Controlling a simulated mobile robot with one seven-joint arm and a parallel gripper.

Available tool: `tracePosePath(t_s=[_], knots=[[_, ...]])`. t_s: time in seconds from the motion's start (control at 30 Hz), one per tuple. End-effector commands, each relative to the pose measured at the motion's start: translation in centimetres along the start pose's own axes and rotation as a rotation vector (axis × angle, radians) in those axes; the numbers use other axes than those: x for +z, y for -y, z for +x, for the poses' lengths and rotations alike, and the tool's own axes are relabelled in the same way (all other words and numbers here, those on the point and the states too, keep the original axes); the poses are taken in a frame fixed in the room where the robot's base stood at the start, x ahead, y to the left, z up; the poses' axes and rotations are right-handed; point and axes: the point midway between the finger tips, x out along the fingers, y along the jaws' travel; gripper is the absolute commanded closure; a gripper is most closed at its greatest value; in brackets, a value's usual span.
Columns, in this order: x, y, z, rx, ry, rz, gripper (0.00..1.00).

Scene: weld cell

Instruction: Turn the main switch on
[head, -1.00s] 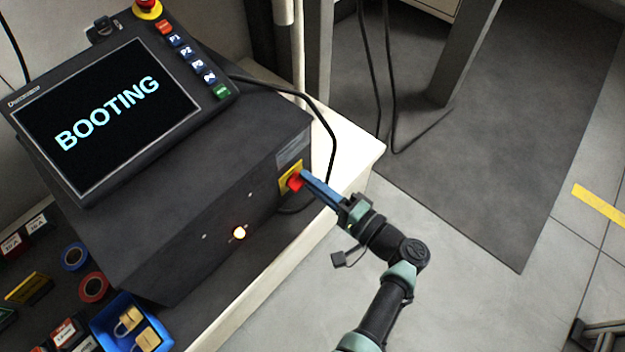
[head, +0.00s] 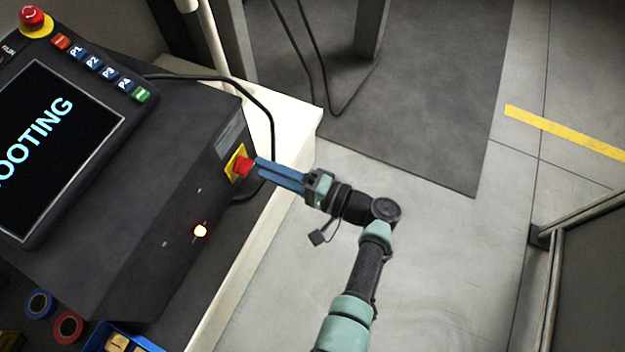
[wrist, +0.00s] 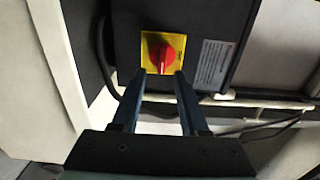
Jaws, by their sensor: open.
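The main switch (head: 243,167) is a red rotary knob on a yellow plate, on the side of the dark control box (head: 185,150). In the wrist view the knob (wrist: 160,54) shows on its yellow plate, just beyond the fingertips, with its grip bar roughly upright. My gripper (head: 258,168) has two blue fingers pointing at the knob from the right. In the wrist view the fingers (wrist: 157,78) are apart with nothing between them. The box's screen (head: 55,145) reads "BOOTING", cut off at the left edge.
A red emergency stop (head: 31,17) and a row of buttons sit by the screen. A black cable (head: 262,100) runs behind the box. Tape rolls (head: 68,326) and a blue bin (head: 115,340) are at lower left.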

Motion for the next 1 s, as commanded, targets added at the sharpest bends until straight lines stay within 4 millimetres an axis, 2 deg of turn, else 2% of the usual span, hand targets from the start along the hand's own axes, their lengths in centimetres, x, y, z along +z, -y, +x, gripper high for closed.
tracePosePath(t_s=[0.03,0.2,0.4,0.6,1.0], knots=[[-0.2,0.4,-1.4,-0.002,-0.009,0.002,0.56],[-0.2,0.5,-5.3,-0.006,-0.009,0.000,0.56],[-0.2,0.4,-8.7,-0.008,-0.007,-0.002,0.56],[-0.1,0.4,-10.0,-0.009,-0.005,-0.004,0.56],[-0.1,0.4,-10.1,-0.009,-0.005,-0.004,0.56]])
